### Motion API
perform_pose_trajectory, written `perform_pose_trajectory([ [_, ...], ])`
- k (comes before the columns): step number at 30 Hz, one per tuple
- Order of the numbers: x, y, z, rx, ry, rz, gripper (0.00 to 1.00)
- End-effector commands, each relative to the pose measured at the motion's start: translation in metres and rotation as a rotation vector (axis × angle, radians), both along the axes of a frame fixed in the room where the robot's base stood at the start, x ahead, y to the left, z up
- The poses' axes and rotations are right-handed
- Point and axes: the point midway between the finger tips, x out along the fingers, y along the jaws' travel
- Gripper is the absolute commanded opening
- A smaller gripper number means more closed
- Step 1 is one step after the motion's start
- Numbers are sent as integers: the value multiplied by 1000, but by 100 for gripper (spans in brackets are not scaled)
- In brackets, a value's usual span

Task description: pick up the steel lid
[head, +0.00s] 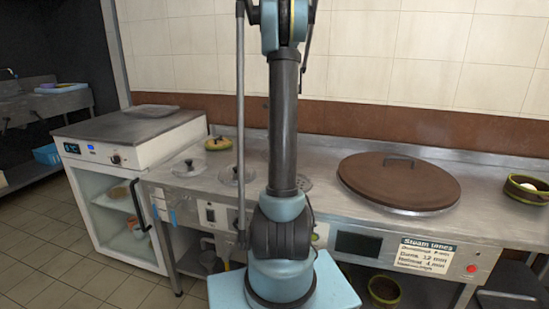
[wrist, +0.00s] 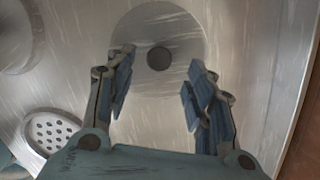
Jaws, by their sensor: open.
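The steel lid (wrist: 159,57) is a round, flat grey disc with a dark round knob at its centre in the wrist view. My gripper (wrist: 158,85) is open and empty over the near part of this lid. Its two fingers are spread wide, one on each side, and the knob shows just beyond and between the tips. I cannot tell the exact height of the tips above the lid. In the head view my arm stands in front of the counter, and my gripper does not show there.
The head view shows two small knobbed lids (head: 188,168) (head: 238,174) left of my arm. A large brown lid (head: 399,181) lies to the right. A perforated plate (wrist: 50,132) is at the wrist view's lower left. A bowl (head: 527,188) stands far right.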

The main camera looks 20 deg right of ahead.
Motion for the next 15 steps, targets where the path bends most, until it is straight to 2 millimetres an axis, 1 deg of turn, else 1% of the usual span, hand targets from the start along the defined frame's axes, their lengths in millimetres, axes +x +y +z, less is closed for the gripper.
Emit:
perform_pose_trajectory([
  [5,1,1,-10,0,0,1,49],
  [12,6,3,-42,0,0,1,49],
  [15,7,4,-51,0,0,1,49],
])
